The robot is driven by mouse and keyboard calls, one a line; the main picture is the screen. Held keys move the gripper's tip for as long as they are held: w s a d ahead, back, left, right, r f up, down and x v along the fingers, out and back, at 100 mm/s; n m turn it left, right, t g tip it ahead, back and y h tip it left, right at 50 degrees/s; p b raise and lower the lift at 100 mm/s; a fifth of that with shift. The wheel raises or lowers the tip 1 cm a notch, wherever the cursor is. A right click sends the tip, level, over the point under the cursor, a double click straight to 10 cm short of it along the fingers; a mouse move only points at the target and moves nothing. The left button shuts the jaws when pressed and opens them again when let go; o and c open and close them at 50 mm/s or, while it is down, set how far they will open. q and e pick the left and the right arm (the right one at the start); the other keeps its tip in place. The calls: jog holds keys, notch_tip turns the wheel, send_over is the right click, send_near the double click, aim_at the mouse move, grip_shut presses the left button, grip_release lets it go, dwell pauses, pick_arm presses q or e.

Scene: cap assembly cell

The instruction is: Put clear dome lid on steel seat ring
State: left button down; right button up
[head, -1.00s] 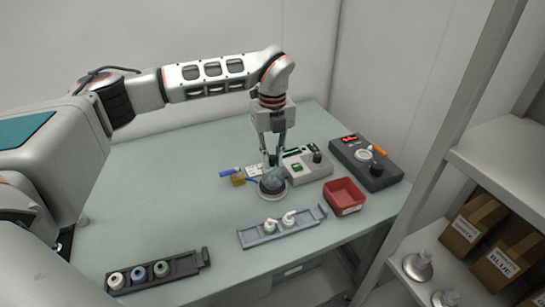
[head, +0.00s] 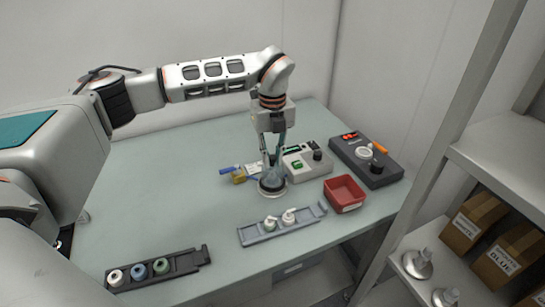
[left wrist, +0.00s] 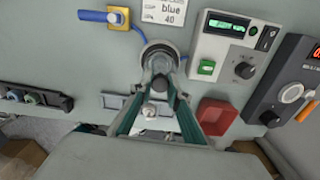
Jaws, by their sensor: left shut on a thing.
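The clear dome lid (head: 270,180) is between the fingertips of my left gripper (head: 273,165), which is shut on it. The lid also shows in the left wrist view (left wrist: 160,64), partly hidden by the fingers. The steel seat ring (head: 280,192) is under the lid on the table, beside the grey meter box. Its rim shows beyond the fingertips in the left wrist view (left wrist: 159,43). The lid is over the ring and looks upright; I cannot tell whether it rests fully on it. My right gripper is not in view.
A grey meter box (head: 318,168) and a dark control box (head: 378,178) stand to the right. A red bin (head: 344,206) and a grey tray (head: 250,238) with two white parts are in front. A dark rack (head: 187,264) lies front left. The table's left middle is clear.

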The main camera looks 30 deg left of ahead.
pick_arm(q)
jog(key=shift+f, duration=0.2)
jog(key=c, duration=1.8)
grip_release()
jog(key=shift+c, duration=0.2)
jog(key=shift+r, duration=0.15)
